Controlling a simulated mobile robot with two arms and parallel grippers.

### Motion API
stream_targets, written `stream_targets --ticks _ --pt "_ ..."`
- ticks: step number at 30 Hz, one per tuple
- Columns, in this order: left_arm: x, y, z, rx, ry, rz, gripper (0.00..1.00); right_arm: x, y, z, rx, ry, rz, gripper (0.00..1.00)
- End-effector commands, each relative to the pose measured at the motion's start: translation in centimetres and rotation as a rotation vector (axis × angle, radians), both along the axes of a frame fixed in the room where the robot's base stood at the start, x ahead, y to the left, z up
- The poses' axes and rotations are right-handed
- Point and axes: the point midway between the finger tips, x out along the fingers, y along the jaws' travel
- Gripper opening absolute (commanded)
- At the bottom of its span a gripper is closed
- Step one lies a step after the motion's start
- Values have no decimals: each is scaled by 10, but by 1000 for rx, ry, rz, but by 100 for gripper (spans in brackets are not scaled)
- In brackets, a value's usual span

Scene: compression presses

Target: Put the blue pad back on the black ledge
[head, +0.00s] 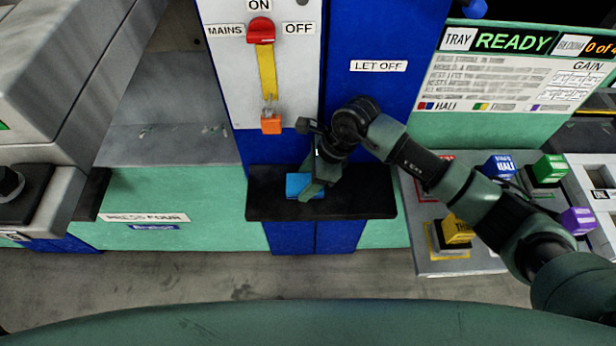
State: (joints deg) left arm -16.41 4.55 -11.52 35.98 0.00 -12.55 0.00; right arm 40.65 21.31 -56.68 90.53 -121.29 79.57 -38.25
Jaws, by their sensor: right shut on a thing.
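The blue pad (297,184) is at the black ledge (365,198), left of the ledge's middle. My right gripper (311,188) reaches in from the right and is shut on the pad. A green finger covers the pad's right part. I cannot tell whether the pad's underside touches the ledge. My left gripper is not in the head view.
Above the ledge a panel holds a red mains switch (261,31) and an orange block (271,123). A LET OFF label (378,66) is on the blue cabinet. Coloured blocks, including a yellow one (457,229), stand on the right tray. The ledge's right half is clear.

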Motion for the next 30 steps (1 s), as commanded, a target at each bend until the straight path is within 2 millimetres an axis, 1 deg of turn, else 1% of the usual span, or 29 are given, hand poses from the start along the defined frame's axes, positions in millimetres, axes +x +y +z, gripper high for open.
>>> stream_targets --ticks 3,4,6,8,15,18,20,23,30 --pt "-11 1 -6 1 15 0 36 0 0 -5 0 -1 0 21" --pt "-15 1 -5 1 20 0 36 0 0 -3 0 -1 0 59" --pt "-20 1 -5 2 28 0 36 0 0 -3 0 -1 0 75" --pt "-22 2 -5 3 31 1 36 0 0 -3 0 -1 0 75" --pt "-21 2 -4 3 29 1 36 0 0 -2 0 -1 0 75" --pt "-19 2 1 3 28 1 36 0 0 3 1 0 0 75" --pt "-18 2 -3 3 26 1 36 2 -3 7 0 -4 -1 75" --pt "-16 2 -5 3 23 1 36 2 -11 24 0 -6 0 75" --pt "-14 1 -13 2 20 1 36 2 -31 72 0 -7 -2 75"
